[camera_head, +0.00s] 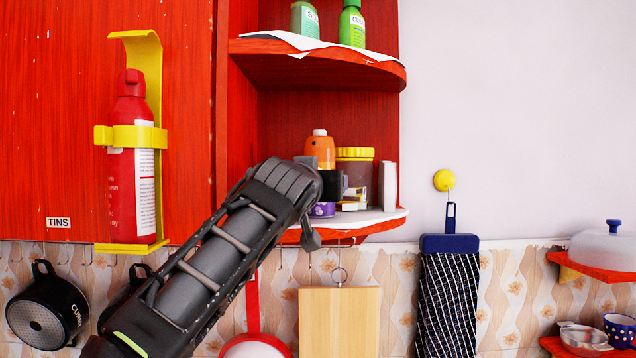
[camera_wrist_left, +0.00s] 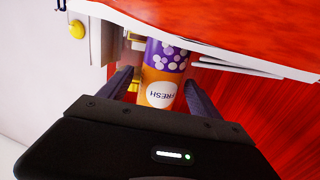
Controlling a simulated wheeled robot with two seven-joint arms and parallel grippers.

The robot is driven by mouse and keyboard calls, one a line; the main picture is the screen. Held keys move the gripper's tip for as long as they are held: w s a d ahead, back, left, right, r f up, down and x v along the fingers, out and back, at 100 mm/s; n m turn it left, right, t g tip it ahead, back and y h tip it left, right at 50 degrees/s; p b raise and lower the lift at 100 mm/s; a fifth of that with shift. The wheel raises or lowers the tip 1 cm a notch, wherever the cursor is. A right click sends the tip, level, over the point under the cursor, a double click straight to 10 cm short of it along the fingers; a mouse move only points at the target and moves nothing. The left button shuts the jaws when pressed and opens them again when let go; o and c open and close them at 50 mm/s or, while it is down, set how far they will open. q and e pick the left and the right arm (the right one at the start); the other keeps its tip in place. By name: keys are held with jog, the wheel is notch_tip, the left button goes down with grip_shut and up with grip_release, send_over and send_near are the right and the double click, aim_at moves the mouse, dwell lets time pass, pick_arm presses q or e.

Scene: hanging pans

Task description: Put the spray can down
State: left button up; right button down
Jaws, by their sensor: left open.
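The spray can (camera_head: 320,148) has an orange top and a purple lower part. It stands upright on the paper-lined lower corner shelf (camera_head: 372,224). In the left wrist view the can (camera_wrist_left: 165,72) shows its "FRESH" label and a purple, white-dotted part. My left gripper (camera_head: 318,190) is at the shelf front, before the can, and hides its middle in the head view. In the left wrist view my left gripper (camera_wrist_left: 160,88) is open, with one finger on each side of the can. I cannot tell whether they touch it. My right gripper is not in view.
A yellow-lidded jar (camera_head: 355,153), small boxes and a white packet (camera_head: 389,185) stand right of the can. Bottles (camera_head: 351,24) stand on the upper shelf (camera_head: 320,70). A red extinguisher (camera_head: 122,180) hangs left. A cutting board (camera_head: 340,318) and pans hang below.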

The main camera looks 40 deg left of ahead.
pick_arm(q)
jog(key=b+v, duration=0.2)
jog(key=v, duration=0.1)
jog(key=shift+s+d+f+b, duration=0.1)
jog(key=shift+s+f+b, duration=0.05)
jog(key=shift+s+b, duration=0.2)
jog(key=b+v, duration=0.2)
jog(key=v, duration=0.6)
jog(key=shift+r+b, duration=0.25)
jog(key=shift+b, duration=0.1)
jog(key=shift+s, duration=0.1)
